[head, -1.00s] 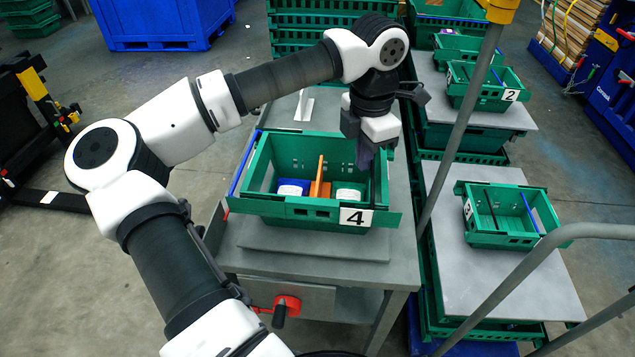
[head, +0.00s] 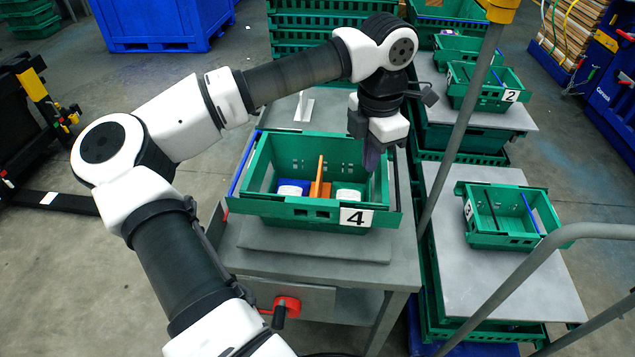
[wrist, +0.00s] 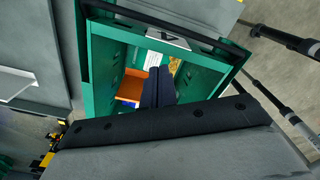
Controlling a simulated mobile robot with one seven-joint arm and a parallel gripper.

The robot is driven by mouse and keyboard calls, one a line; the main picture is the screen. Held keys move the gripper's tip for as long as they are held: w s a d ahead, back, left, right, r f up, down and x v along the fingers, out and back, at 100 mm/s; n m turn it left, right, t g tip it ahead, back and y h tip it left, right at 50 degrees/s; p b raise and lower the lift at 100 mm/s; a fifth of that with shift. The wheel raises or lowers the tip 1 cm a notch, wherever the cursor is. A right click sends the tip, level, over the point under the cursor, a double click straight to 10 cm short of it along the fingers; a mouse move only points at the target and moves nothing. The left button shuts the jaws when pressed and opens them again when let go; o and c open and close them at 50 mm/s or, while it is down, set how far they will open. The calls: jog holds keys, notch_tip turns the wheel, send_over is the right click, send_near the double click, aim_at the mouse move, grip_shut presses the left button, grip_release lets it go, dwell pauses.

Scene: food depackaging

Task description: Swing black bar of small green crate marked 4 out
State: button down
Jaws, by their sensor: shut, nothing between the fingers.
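The small green crate (head: 285,208) with the label 4 (head: 356,217) stands on a grey cart. A thin dark strip, which looks like its black bar (head: 397,182), runs along the crate's right end. My gripper (head: 372,160) is shut and empty, pointing down over the right part of the crate, just inside the right end. In the wrist view its dark fingers (wrist: 157,88) are together over the crate's interior. I cannot tell whether they touch the bar.
A blue bar (head: 243,163) lies along the crate's left end. Inside are an orange divider (head: 320,183) and white-topped tubs (head: 348,194). Crates marked 2 (head: 487,98) and 3 (head: 485,238) stand to the right. A grey pole (head: 462,120) rises between the cart and them.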

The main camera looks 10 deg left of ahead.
notch_tip(320, 180, up, 8)
jog(key=a+p, duration=0.1)
jog(key=p, duration=0.3)
dwell(0.3)
dwell(0.3)
